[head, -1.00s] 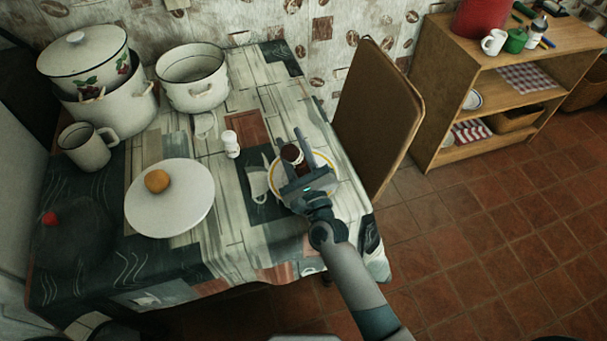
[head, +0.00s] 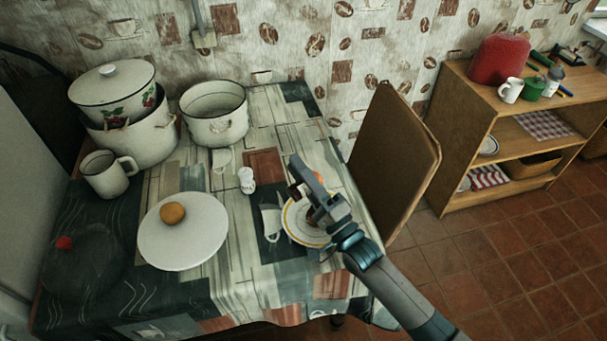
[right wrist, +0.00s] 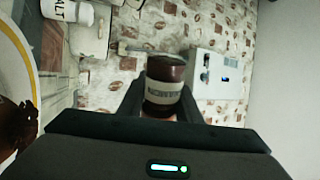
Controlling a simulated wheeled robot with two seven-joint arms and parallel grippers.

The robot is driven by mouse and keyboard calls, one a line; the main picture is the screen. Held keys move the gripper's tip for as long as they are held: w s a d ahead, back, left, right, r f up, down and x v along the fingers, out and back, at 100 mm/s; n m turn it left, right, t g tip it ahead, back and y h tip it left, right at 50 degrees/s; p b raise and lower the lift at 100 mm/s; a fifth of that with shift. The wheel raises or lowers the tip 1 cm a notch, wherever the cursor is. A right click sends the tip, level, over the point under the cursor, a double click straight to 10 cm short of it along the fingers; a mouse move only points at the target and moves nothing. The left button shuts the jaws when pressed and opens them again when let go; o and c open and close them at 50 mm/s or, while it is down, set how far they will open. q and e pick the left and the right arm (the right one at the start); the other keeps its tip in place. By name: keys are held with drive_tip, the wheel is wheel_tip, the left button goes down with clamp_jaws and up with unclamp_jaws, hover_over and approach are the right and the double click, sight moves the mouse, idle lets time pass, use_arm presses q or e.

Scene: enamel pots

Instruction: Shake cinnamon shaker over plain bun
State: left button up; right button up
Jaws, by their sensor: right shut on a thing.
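My right gripper (head: 308,182) is shut on the brown cinnamon shaker (right wrist: 165,85), which has a pale label. It holds the shaker above the yellow-rimmed plate (head: 290,228), tipped on its side relative to the table. In the right wrist view, part of a glossy brown bun (right wrist: 16,110) shows on the plate at the left edge; in the head view the gripper mostly hides it. A round golden-brown thing (head: 173,213), like a bun, sits on a white disc (head: 200,245) to the left. My left gripper is not in view.
A white salt shaker (head: 247,180) stands left of the plate. Enamel pots (head: 215,125) and a mug (head: 107,175) fill the back left of the table. A brown chair (head: 395,150) stands close at the table's right side. A wooden shelf (head: 455,110) is farther right.

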drive_tip(key=n, duration=0.1)
drive_tip(key=n+g+y, duration=0.1)
drive_tip(key=n, duration=0.1)
drive_tip(key=s+n+g, duration=0.1)
drive_tip(key=shift+a+r+y, duration=0.2)
drive_tip(key=shift+r+y, duration=0.05)
drive_tip(key=shift+y, duration=0.15)
drive_tip(key=shift+s, duration=0.15)
drive_tip(key=shift+s+d+r+t+h, duration=0.3)
drive_tip(key=shift+s+d+r+h, duration=0.05)
drive_tip(key=shift+r+h, duration=0.1)
drive_tip(key=s+d+r+m+t+h, duration=0.1)
drive_tip(key=s+d+m+t+h, duration=0.2)
drive_tip(key=d, duration=0.9)
drive_tip(key=s+d+r+m+t+h, duration=0.1)
drive_tip(key=s+d+m+t+h, duration=0.3)
drive_tip(key=s+d+h, duration=0.6)
drive_tip(key=d+m+h, duration=0.2)
drive_tip(key=h, duration=0.1)
drive_tip(key=shift+d+m, duration=0.3)
drive_tip(key=shift+d, duration=0.05)
drive_tip(key=shift+r, duration=0.1)
